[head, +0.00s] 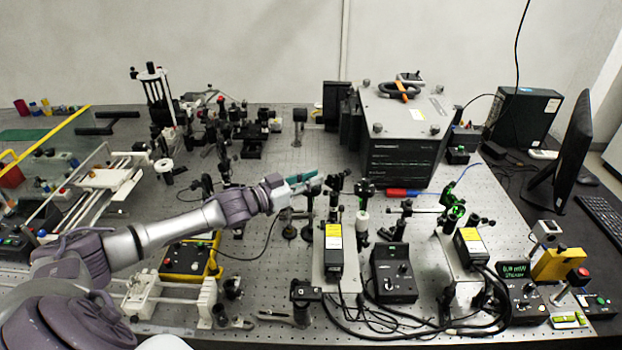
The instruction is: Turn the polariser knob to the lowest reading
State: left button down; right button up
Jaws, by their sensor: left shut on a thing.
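My left gripper (308,178) reaches in from the left over the middle of the bench. Its fingers are shut at a small black post-mounted optic (311,190), which I take to be the polariser. The knob itself is small and mostly hidden by the fingers. A readout box (514,270) with green lit text stands at the right front; its digits are too small to read surely. My right gripper is not in view.
Black optic mounts (335,183) stand close to the right of the gripper. A large grey instrument box (405,125) is behind them. Black control boxes (393,273) and loose cables lie in front. A monitor (562,155) is at the right.

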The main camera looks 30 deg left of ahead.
pick_arm(q)
jog(key=c, duration=1.1)
grip_release()
jog(key=shift+s+a+f, duration=0.1)
jog(key=shift+s+a, duration=0.15)
jog(key=shift+s, duration=0.25)
jog(key=v, duration=1.1)
jog(key=shift+d, duration=0.1)
